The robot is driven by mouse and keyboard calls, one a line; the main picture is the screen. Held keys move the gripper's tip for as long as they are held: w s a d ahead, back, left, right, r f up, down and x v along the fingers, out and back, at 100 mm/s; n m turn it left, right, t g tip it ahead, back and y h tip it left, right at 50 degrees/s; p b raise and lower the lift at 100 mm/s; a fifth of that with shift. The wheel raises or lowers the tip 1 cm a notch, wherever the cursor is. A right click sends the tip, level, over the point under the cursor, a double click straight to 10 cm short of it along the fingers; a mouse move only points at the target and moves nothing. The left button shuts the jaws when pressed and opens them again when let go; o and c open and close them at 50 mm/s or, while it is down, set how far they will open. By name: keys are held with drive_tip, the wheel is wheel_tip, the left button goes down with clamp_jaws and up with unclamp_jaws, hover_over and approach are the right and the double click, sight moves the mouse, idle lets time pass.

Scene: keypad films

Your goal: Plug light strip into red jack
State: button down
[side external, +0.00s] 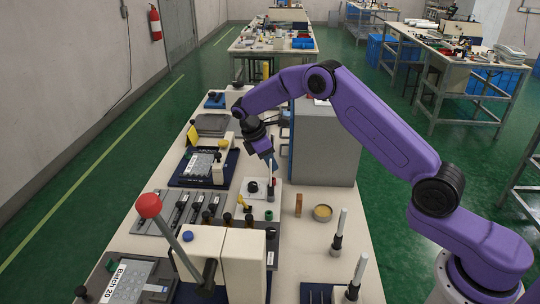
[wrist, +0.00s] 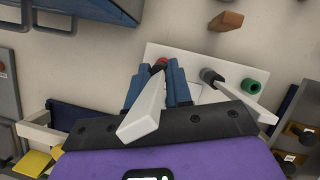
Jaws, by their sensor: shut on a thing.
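My gripper (side external: 268,157) is low over the white jack plate (side external: 245,197). In the wrist view its blue fingers (wrist: 158,72) are shut on a white light strip (wrist: 143,112), which points toward the camera. The red jack (wrist: 161,61) shows just past the strip's far end, between the fingertips. The strip's plug end is hidden, so I cannot tell whether it is in the jack. A second white strip with a grey plug (wrist: 210,76) stands on the plate beside the right finger, near the green jack (wrist: 251,87).
A grey cabinet (side external: 325,143) stands close behind and right of the plate. A brown block (side external: 298,205) and a round tin (side external: 322,212) lie right of it. Upright strips (side external: 338,232) stand nearer the front. A red-knobbed lever (side external: 148,206) rises front left.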

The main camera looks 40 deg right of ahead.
drive_tip(key=shift+f, duration=0.4)
drive_tip(key=shift+f, duration=1.45)
idle(1.2)
drive_tip(key=c, duration=1)
unclamp_jaws()
drive_tip(key=shift+o, duration=0.2)
drive_tip(key=v, duration=1.7)
drive_tip(key=shift+r, duration=0.15)
